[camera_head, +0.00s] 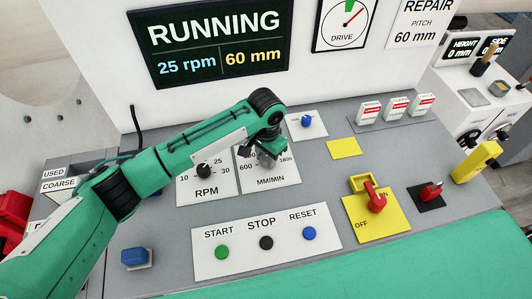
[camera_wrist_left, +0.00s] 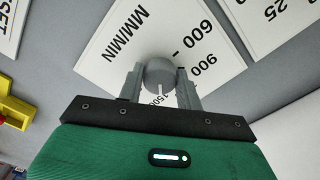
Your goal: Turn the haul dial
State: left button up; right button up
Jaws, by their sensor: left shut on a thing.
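The haul dial is a round grey knob (camera_wrist_left: 160,73) on the white MM/MIN plate (camera_head: 281,178). In the left wrist view it sits between my two grey fingers, which press on its sides. A white mark on it points down the picture, near the printed 1500. My left gripper (camera_head: 267,158) reaches down onto the dial from above and hides most of it in the head view. It also shows in the left wrist view (camera_wrist_left: 161,88), shut on the dial. My right gripper is in neither view.
The RPM dial (camera_head: 204,171) is just left of the MM/MIN plate. START, STOP and RESET buttons (camera_head: 266,242) lie in front. A red switch (camera_head: 375,200) on a yellow plate is to the right. The display (camera_head: 213,40) reads RUNNING, 25 rpm, 60 mm.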

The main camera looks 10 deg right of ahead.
aim_at(266, 157)
pick_arm(q)
jog(key=shift+r, duration=0.1)
dwell(0.4)
jog(key=o, duration=1)
notch_tip(266, 157, up, 14)
jog(key=b, duration=0.3)
